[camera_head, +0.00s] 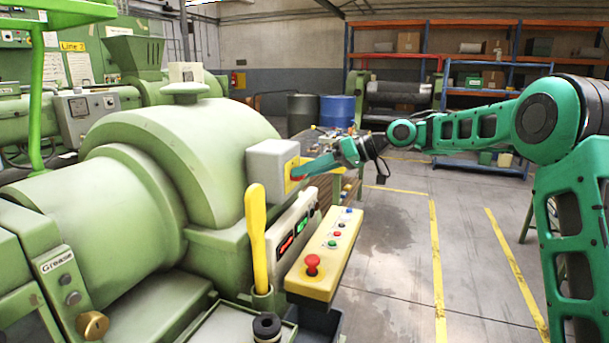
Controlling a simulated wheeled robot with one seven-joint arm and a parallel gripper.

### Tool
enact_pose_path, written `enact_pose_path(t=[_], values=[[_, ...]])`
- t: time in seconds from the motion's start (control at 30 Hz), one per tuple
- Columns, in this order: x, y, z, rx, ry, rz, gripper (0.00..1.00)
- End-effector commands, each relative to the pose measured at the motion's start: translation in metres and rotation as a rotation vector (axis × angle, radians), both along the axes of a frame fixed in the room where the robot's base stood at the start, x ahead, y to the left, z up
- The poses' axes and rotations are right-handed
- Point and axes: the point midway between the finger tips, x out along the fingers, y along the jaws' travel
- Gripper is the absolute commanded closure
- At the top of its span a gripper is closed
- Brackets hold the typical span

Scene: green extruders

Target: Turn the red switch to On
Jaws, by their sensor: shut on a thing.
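The red switch (294,174) sits on the yellow front plate of a grey box (268,168) fixed to the green extruder (190,150). Only a little of the red shows, and my gripper partly covers it. My gripper (300,171) reaches in from the right, with its fingers at the switch. It is shut on the red switch. The switch's exact angle and its On and Off marks are too small to read here.
Below the box is a yellow control panel (318,268) with a red mushroom button (312,264) and smaller buttons. A yellow-handled lever (257,235) stands upright in front of the box. Open floor (395,235) lies to the right. Drums (337,111) and shelves stand behind.

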Motion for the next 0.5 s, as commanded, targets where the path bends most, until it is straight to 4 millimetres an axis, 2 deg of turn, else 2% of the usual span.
enact_pose_path(t=[0.03,0.5], values=[[0.0059,-0.0041,0.0010,0.010,0.015,-0.014,0.96],[0.0068,-0.0049,-0.0010,0.037,0.106,-0.016,0.96]])
